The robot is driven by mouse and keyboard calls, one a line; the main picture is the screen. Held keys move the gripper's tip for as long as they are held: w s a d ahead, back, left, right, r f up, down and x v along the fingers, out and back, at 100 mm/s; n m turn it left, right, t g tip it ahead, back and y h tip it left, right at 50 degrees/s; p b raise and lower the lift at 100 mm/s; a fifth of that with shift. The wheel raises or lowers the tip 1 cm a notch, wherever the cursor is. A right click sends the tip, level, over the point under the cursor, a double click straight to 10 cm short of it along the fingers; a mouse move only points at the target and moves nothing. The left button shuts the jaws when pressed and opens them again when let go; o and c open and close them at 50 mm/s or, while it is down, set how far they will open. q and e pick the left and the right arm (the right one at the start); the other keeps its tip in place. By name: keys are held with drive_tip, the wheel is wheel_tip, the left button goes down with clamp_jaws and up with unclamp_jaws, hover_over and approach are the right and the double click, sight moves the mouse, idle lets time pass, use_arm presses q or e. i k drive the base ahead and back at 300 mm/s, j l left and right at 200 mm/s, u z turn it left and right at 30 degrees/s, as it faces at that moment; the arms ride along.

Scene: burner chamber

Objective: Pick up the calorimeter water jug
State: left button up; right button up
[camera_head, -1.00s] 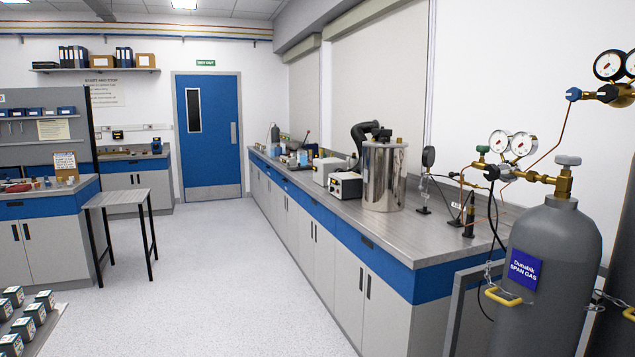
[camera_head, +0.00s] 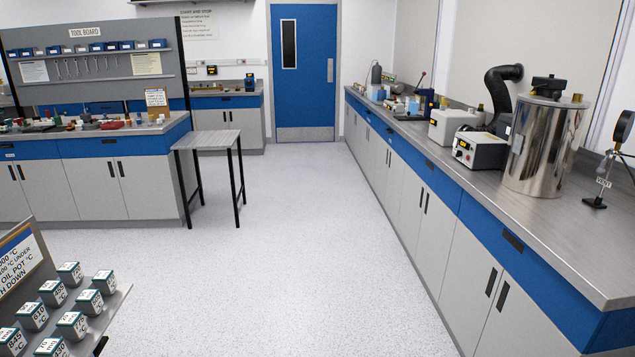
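A large shiny metal cylinder with a black top fitting (camera_head: 545,150), which looks like the calorimeter vessel, stands upright on the right-hand bench. I cannot make out a water jug for certain; small items, some bluish and clear, stand at the far end of that bench (camera_head: 385,92), too small to tell apart. Neither of my grippers shows in the head view.
The long right-hand bench (camera_head: 430,131) also carries white instrument boxes (camera_head: 475,148). A small grey table (camera_head: 206,140) stands left of centre, beside the tool-board bench (camera_head: 75,147). Labelled blocks (camera_head: 57,293) sit on a tray at lower left. The floor (camera_head: 290,230) between is clear.

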sight(411, 102)
drive_tip(key=i+u, duration=0.1)
drive_tip(key=i, duration=2.1)
